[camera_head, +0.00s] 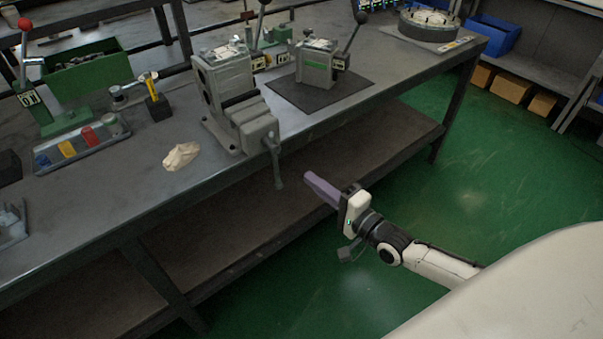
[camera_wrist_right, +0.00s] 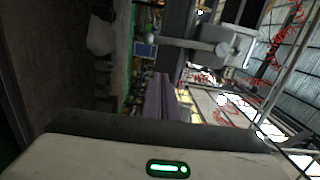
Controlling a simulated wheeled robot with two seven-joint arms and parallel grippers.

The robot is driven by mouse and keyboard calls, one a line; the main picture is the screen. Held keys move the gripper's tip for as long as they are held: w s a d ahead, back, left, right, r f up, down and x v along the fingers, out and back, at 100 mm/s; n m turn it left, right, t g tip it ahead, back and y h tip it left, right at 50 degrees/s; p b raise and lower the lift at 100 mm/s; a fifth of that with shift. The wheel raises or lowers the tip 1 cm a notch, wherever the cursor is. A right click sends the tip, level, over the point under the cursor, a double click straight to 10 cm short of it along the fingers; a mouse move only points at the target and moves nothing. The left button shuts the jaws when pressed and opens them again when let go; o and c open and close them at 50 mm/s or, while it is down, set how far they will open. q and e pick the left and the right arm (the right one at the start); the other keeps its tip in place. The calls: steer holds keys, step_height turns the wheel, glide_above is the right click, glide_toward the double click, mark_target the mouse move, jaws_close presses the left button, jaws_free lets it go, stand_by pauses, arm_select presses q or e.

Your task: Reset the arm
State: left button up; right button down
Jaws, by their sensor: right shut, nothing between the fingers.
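My right gripper (camera_head: 322,189) is in the head view, in front of the workbench's front edge and over the green floor. Its purple fingers are together with nothing between them, pointing up and left toward the bench. The fingers also show in the right wrist view (camera_wrist_right: 163,98). The grey vise (camera_head: 240,100) stands on the bench with its handle (camera_head: 274,160) hanging at the front; the gripper is to the right of this handle and apart from it. My left gripper is not in the head view.
The workbench (camera_head: 100,200) holds a valve block (camera_head: 316,62) on a dark mat, a crumpled cloth (camera_head: 181,156), a button panel (camera_head: 80,143) and a red-knobbed lever (camera_head: 25,25). A lower shelf (camera_head: 330,165) runs beneath. Green floor (camera_head: 470,180) is open at right.

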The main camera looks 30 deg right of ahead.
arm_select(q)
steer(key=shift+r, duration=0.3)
arm_select(e)
steer(key=v, duration=0.7)
steer(key=shift+r, duration=0.2)
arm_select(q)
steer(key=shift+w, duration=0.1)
arm_select(e)
steer(key=s+a+f+n+g+h, duration=0.1)
steer(key=s+a+f+n+g, duration=0.8)
steer(key=s+a+f+n, duration=0.5)
steer(key=s+a+n, duration=0.1)
steer(key=s+n, duration=0.2)
steer(key=shift+a, duration=0.35)
steer(key=shift+f, duration=0.1)
